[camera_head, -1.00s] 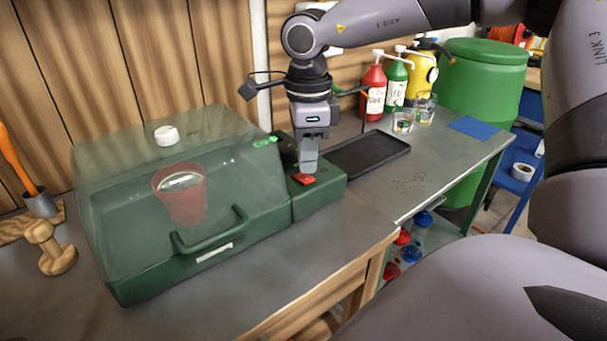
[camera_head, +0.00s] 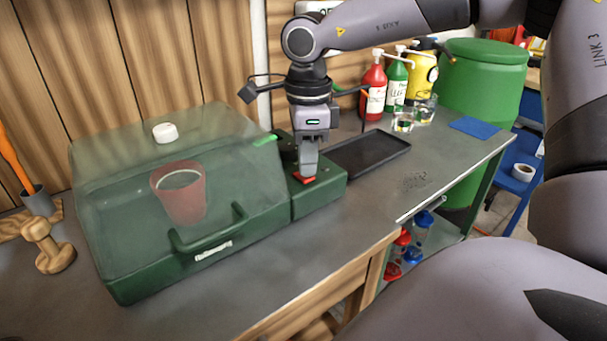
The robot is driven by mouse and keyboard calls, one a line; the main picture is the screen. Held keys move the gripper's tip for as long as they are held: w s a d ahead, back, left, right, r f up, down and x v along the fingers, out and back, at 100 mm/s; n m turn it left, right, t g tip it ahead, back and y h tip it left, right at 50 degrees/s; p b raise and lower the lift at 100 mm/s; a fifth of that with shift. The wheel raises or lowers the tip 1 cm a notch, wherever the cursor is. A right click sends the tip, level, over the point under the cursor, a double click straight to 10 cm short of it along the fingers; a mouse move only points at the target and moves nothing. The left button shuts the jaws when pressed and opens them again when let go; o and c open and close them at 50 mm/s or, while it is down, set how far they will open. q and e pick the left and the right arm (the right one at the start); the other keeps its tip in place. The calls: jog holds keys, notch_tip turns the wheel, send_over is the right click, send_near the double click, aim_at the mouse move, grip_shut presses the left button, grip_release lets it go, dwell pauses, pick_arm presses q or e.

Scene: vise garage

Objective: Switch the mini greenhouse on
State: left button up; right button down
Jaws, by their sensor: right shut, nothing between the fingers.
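The mini greenhouse (camera_head: 130,283) is a green box with a clear sloped lid (camera_head: 115,180) on the bench at left. The lid is down, with a white knob (camera_head: 165,133) on top and a green handle (camera_head: 212,238) in front. A reddish pot (camera_head: 181,195) shows inside. On the green side box (camera_head: 320,197) at its right is a red switch (camera_head: 302,179). My right gripper (camera_head: 308,174) points down, shut and empty, its tips at the red switch and seemingly touching it. The tips hide part of the switch. My left gripper is out of view.
A black tray (camera_head: 368,155) lies right of the side box. Bottles (camera_head: 373,90) and glass jars (camera_head: 403,122) stand behind it. A wooden piece (camera_head: 50,250) is at far left. The bench front (camera_head: 300,260) is clear.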

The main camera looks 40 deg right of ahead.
jog(key=shift+f+b, duration=0.45)
jog(key=shift+f, duration=0.1)
jog(key=shift+s, duration=0.1)
jog(key=shift+r+p, duration=2.4)
jog(key=shift+r, duration=1.15)
